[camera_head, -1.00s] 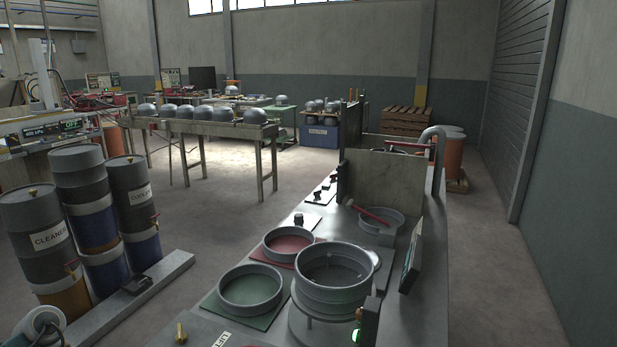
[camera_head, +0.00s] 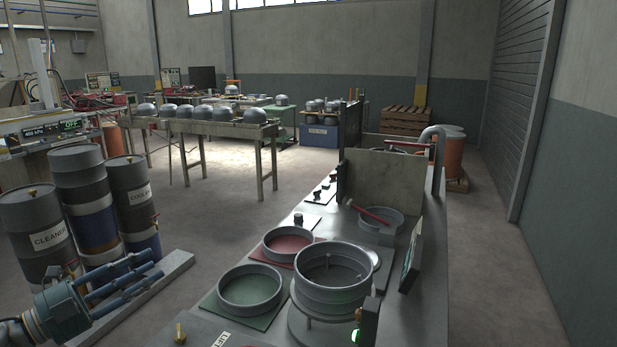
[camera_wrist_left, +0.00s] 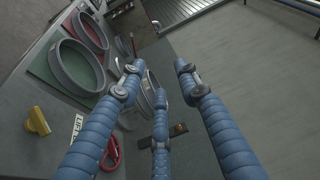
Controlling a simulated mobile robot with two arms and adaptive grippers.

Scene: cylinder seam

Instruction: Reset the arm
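My left gripper (camera_head: 146,277) is at the lower left of the head view, in front of the drums. Its blue ribbed fingers point right, toward the workbench. In the left wrist view the fingers (camera_wrist_left: 158,72) are spread apart with nothing between them. The gripper is open and empty, clear of the bench. My right gripper is not in view.
The workbench (camera_head: 425,270) carries a green-floored ring (camera_head: 250,305), a red-floored ring (camera_head: 289,260) and a large metal cylinder (camera_head: 335,295). Open floor (camera_head: 215,225) lies beyond.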

